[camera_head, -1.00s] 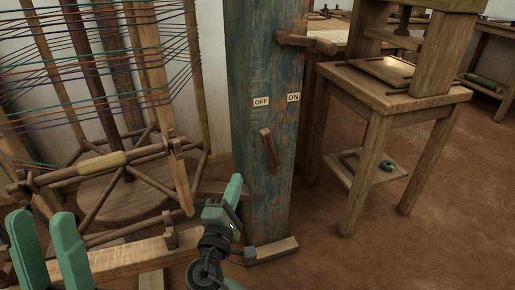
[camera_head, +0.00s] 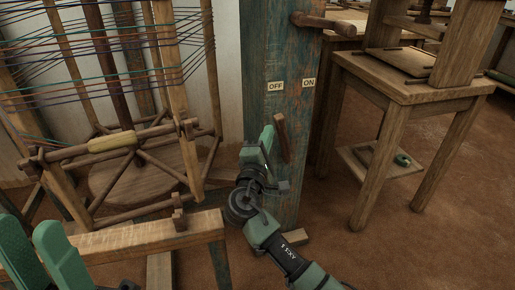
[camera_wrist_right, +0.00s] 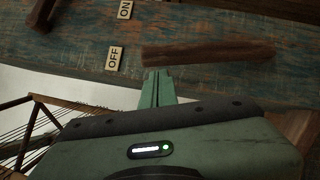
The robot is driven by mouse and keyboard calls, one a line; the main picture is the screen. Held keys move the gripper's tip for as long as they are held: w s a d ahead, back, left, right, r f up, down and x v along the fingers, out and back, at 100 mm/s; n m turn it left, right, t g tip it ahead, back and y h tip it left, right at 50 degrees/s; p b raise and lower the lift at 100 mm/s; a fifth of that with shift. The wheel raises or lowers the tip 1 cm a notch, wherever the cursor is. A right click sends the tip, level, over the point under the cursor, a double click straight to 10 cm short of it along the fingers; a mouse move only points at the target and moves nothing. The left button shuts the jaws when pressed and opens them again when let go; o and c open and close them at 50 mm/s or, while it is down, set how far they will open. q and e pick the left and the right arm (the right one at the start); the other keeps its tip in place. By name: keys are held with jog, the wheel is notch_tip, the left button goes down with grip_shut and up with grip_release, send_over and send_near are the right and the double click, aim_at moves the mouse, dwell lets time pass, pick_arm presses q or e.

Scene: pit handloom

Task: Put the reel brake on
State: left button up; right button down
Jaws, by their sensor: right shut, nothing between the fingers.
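The reel brake lever (camera_head: 283,138) is a wooden bar on the blue worn post (camera_head: 270,190), below two labels. Its upper end leans slightly left, toward the OFF label (camera_head: 275,86); the ON label (camera_head: 309,83) is to the right. My right gripper (camera_head: 267,139) is shut and empty, just left of the lever. In the right wrist view its fingertips (camera_wrist_right: 158,76) are close beside the lever (camera_wrist_right: 205,52); whether they touch it I cannot tell. My left gripper (camera_head: 27,222) is open and empty at the lower left.
The warp reel (camera_head: 130,175) with coloured threads stands left of the post, behind a wooden beam (camera_head: 140,245). A peg (camera_head: 325,21) sticks out high on the post. A wooden stand (camera_head: 410,93) is to the right; floor between is clear.

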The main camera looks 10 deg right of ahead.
jog(key=shift+w+d+r, duration=0.15)
jog(key=shift+d, duration=0.3)
